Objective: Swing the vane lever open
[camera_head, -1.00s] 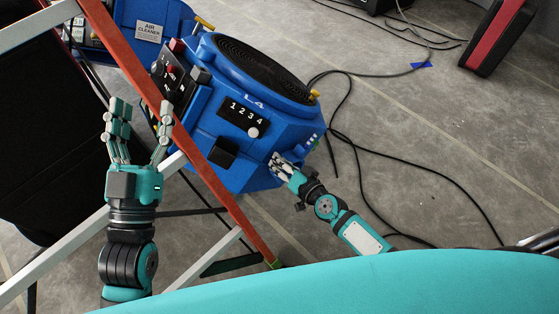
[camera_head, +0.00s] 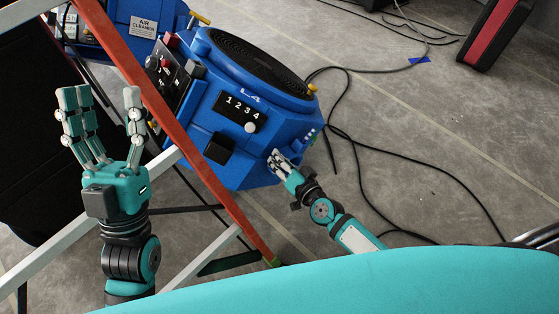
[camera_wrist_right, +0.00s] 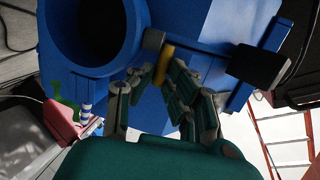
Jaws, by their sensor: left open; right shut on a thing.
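The blue machine (camera_head: 250,150) marked L4 stands on the floor at the centre of the head view, its dark round grille on top. My right gripper (camera_head: 278,160) is against the machine's lower right side. In the right wrist view, my right gripper (camera_wrist_right: 165,92) is shut on a yellow lever (camera_wrist_right: 165,60), which I take to be the vane lever. The lever sits beside a dark round opening (camera_wrist_right: 95,25). The fingers hide part of it, and the head view does not show it there. My left gripper (camera_head: 104,105) is open and empty, raised at the left.
An orange-red ladder rail (camera_head: 165,110) crosses between my left gripper and the machine. A second blue machine (camera_head: 135,20) labelled AIR CLEANER stands behind. Black cables (camera_head: 430,165) lie on the floor at right. A black-and-red case (camera_head: 497,35) stands at upper right.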

